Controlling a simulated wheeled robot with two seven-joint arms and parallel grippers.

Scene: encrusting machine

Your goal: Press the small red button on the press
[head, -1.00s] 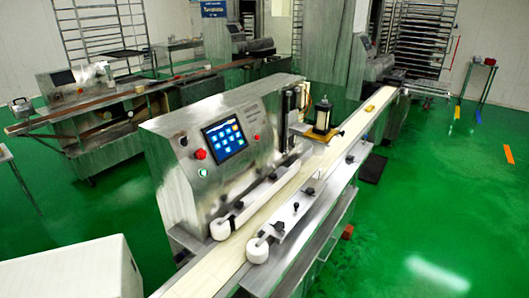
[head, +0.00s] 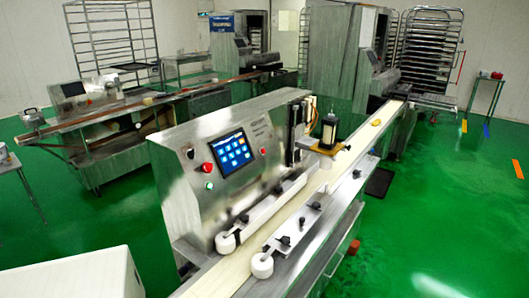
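The press is a steel machine (head: 165,190) in the middle of the head view, with a slanted front panel. A blue touch screen (head: 230,152) is set in the panel. A red knob-like button (head: 207,167) sits left of the screen, with a green-lit button (head: 209,185) below it. A much smaller red button (head: 264,151) shows faintly on the panel right of the screen. Neither of my grippers is in view, and nothing covers the panel.
A pale conveyor belt (head: 290,232) with white rollers (head: 262,265) runs along the front of the press. A white box (head: 75,275) stands at the lower left. Another steel machine line (head: 105,165) stands behind on the left. The green floor (head: 430,220) on the right is mostly clear.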

